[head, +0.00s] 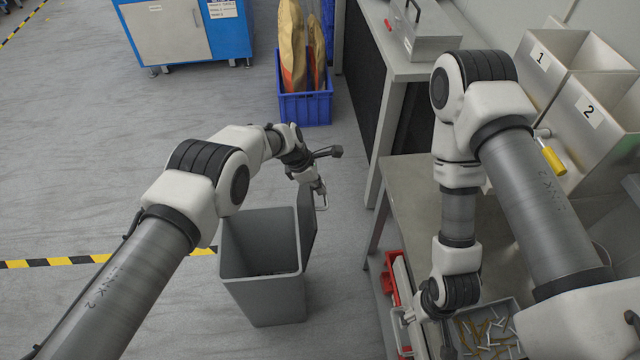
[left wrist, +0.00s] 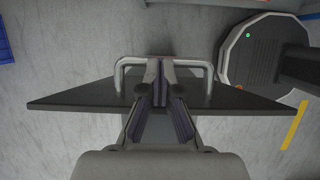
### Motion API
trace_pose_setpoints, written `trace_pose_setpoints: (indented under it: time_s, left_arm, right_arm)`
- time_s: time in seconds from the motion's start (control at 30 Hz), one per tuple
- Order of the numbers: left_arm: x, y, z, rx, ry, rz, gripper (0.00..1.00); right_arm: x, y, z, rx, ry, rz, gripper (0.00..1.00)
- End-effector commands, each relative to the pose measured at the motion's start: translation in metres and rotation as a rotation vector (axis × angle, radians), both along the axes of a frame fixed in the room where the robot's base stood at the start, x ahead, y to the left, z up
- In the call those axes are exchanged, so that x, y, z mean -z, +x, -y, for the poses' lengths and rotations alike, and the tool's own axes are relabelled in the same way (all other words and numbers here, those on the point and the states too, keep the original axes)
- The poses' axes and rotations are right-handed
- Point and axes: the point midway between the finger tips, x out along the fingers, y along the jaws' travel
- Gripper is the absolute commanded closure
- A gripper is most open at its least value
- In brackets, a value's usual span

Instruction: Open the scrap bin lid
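The grey scrap bin (head: 262,285) stands on the floor at the lower middle of the head view. Its lid (head: 307,228) stands up steeply along the bin's right side, and the bin's mouth is uncovered. The lid also shows as a dark panel (left wrist: 85,97) in the left wrist view, with a light metal handle (left wrist: 122,75). My left gripper (head: 319,190) is at that handle. In the left wrist view its fingers (left wrist: 160,78) are close together on the handle's middle bar. My right gripper is low over the bench by the parts tray; its fingers are not clear.
A tray of brass parts (head: 490,330) and a red item (head: 388,275) are at the bench (head: 410,190). Numbered bins stand at the upper right. A blue crate (head: 305,108) with sacks is behind the bin. The floor left of the bin is clear.

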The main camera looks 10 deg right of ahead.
Motion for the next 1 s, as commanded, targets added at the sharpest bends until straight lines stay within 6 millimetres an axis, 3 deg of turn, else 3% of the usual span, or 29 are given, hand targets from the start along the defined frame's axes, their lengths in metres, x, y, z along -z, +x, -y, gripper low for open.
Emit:
trace_pose_setpoints:
  time_s: [0.27, 0.7, 1.0]
  left_arm:
    - [-0.004, -0.002, -0.003, 0.001, 0.002, -0.006, 1.0]
    - [-0.097, 0.0, -0.04, -0.001, 0.003, 0.002, 1.0]
    - [-0.111, 0.0, -0.045, 0.0, 0.001, 0.0, 1.0]
  right_arm:
    - [0.0, -0.001, 0.0, 0.0, 0.0, 0.001, 0.35]
    - [0.0, -0.001, 0.0, 0.0, 0.0, 0.001, 0.35]
    - [0.0, -0.001, 0.0, 0.0, 0.0, 0.001, 0.35]
